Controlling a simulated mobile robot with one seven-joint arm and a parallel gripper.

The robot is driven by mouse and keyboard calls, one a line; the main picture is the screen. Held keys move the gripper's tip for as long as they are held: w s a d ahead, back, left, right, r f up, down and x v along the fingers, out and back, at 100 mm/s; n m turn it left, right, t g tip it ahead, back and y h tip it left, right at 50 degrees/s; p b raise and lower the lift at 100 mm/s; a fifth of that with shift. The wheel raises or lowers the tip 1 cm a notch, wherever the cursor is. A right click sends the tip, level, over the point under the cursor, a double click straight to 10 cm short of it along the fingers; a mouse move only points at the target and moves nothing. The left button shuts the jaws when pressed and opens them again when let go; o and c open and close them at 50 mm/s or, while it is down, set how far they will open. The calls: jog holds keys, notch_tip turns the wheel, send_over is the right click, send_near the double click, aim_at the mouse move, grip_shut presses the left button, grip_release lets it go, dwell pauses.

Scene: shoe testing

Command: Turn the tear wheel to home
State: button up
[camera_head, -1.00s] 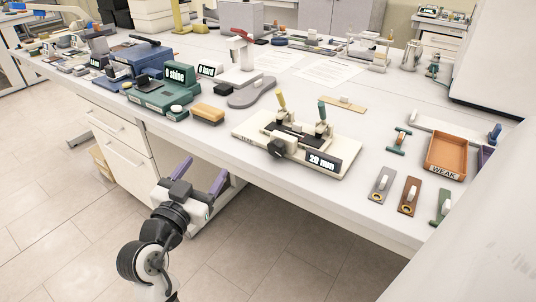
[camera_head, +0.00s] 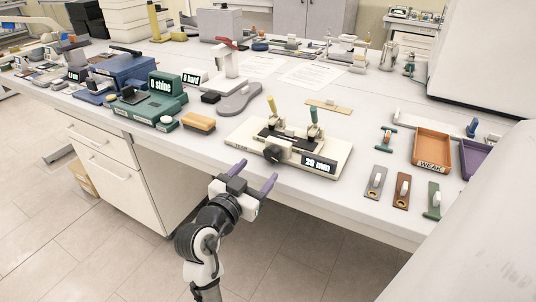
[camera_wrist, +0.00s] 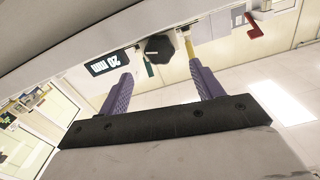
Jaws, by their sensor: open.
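The tear tester (camera_head: 290,145) is a cream plate on the bench with a display reading 20-something mm. Its dark faceted wheel (camera_head: 273,154) sits on the front face, left of the display (camera_head: 319,163).
Several tagged strips, including a grey one (camera_head: 376,182), and the orange WEAK tray (camera_head: 432,149) lie to the right. Floor space in front of the bench is free.

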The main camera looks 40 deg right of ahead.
aim_at(271, 155)
jog(key=p+x, duration=0.1)
jog(key=x, duration=0.5)
jog(key=shift+w+d, duration=0.1)
jog(key=shift+d, duration=0.15)
jog(key=c, duration=1)
